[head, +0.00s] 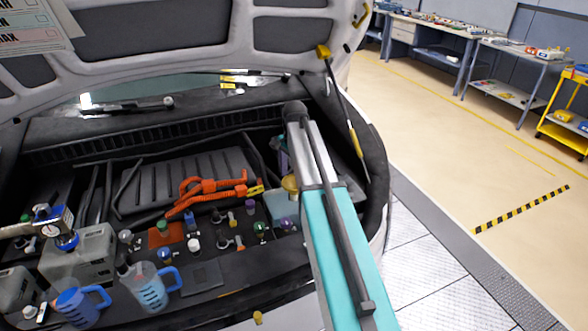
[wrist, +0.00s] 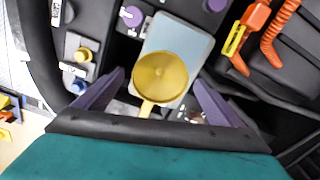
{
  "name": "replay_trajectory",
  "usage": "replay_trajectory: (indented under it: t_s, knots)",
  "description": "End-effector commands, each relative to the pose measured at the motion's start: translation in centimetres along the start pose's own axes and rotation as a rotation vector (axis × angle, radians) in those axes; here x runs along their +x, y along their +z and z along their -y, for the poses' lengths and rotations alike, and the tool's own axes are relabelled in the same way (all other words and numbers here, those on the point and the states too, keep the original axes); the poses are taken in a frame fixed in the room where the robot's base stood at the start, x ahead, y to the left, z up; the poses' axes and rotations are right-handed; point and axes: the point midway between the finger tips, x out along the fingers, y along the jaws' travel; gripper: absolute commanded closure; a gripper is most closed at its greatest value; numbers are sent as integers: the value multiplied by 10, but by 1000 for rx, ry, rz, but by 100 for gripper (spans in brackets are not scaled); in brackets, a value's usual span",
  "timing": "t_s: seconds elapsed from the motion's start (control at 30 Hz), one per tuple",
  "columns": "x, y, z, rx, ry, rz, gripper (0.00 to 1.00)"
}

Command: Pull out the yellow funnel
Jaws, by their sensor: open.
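The yellow funnel (wrist: 161,76) shows in the wrist view as a round bowl, with a short tab (wrist: 147,108) pointing toward my wrist. It sits over a pale blue-grey reservoir (wrist: 183,42); its lower end is hidden under the bowl. In the head view the funnel (head: 290,184) is a small yellow patch beside my arm, above the reservoir (head: 281,206). My gripper (wrist: 159,80) is open, with one purple finger on either side of the funnel in the wrist view. I cannot tell whether either finger touches it. In the head view my arm mostly hides the gripper.
Orange cables (head: 208,187) and several coloured caps lie left of the reservoir. Two jugs with blue handles (head: 148,286) (head: 82,304) stand at the front left. The raised hood (head: 180,30) is overhead, with a prop rod (head: 343,105) to the right of my arm.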

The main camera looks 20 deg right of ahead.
Motion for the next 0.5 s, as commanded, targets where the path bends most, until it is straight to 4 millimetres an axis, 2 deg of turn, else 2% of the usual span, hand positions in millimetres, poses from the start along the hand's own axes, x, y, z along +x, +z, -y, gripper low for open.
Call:
replay_trajectory:
  t_s: [0.23, 0.5]
  knots:
    - [18, 0, 0, 1, 1, 0, 10]
    - [23, -1, 0, 1, 0, 0, 10]
